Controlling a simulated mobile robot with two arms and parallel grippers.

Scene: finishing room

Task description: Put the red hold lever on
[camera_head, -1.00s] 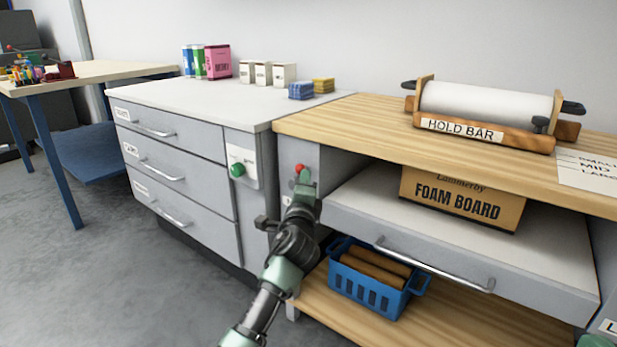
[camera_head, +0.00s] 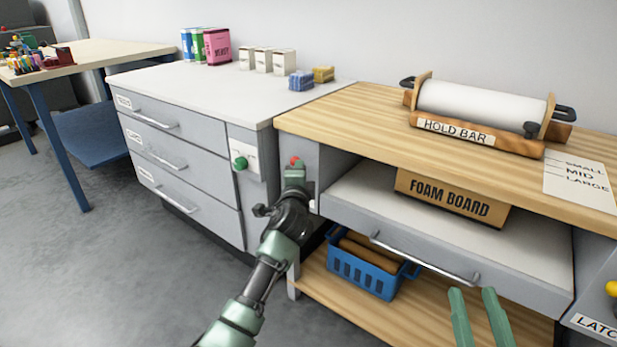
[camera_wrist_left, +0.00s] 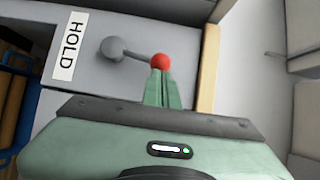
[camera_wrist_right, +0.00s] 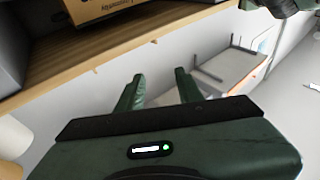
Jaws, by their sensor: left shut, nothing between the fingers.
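The hold lever is a short grey arm with a red ball knob (camera_wrist_left: 160,62) on a round grey pivot (camera_wrist_left: 113,49), beside a HOLD label (camera_wrist_left: 68,45) in the left wrist view. In the head view the red knob (camera_head: 295,161) shows on the bench's left end panel. My left gripper (camera_head: 294,172) is shut and empty, its fingertips (camera_wrist_left: 160,76) right at the knob; I cannot tell whether they touch. My right gripper (camera_head: 474,292) is open and empty, in front of the bench shelf.
A roll in a wooden HOLD BAR holder (camera_head: 478,135) stands on the bench top. A foam board box (camera_head: 450,195) lies on the shelf above a blue basket (camera_head: 362,276). A green knob (camera_head: 240,163) is on the neighbouring cabinet. A yellow knob (camera_head: 612,288) shows at the right edge.

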